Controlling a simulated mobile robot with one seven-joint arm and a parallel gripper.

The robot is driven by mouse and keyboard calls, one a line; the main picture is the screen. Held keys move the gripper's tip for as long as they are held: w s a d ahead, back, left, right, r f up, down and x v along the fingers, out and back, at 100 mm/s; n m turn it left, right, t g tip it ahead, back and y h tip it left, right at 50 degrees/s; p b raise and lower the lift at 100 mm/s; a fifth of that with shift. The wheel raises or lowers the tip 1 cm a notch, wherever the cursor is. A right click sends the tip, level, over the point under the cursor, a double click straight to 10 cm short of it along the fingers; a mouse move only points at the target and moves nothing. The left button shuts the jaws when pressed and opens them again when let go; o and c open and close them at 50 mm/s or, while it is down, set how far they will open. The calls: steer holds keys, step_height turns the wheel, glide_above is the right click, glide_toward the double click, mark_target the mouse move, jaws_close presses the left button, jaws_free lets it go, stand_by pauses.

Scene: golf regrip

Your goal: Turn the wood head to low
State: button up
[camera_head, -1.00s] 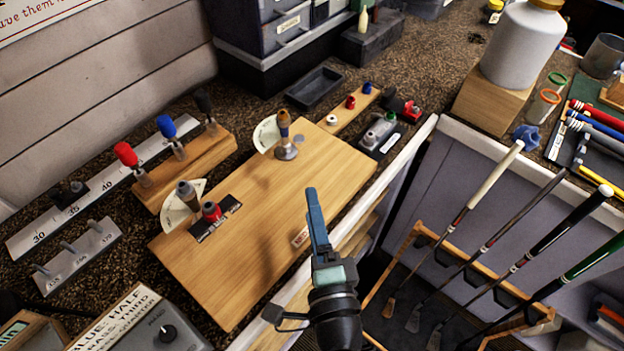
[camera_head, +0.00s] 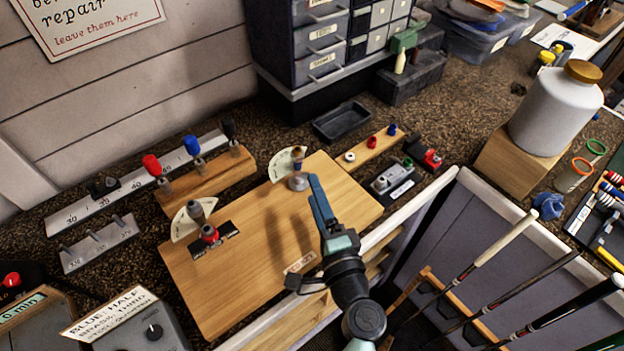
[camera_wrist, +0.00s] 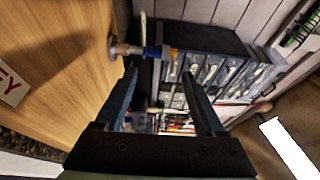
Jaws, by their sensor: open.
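A wooden board (camera_head: 255,235) on the bench bears two upright posts, each beside a pale fan-shaped dial plate. The back post (camera_head: 298,165) has a grey metal base, a blue band and an orange-brown top, which I take as the wood head. It also shows in the wrist view (camera_wrist: 152,51), sideways. The front-left post (camera_head: 197,211) has a dark top, beside a red knob (camera_head: 209,234). My gripper (camera_head: 314,182) is open, close to the right of the back post. In the wrist view my fingertips (camera_wrist: 160,76) sit just short of the post, with nothing between them. The dial markings are too small to read.
Red, blue and black handled tools (camera_head: 192,146) stand in a wooden block behind left. A black tray (camera_head: 341,121) and a small strip of coloured caps (camera_head: 370,145) lie behind. Golf clubs (camera_head: 505,235) lean in a rack to the right. The board's middle is clear.

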mark_target(304, 177)
steer(key=shift+x, duration=1.45)
jaws_close()
stand_by(0.4)
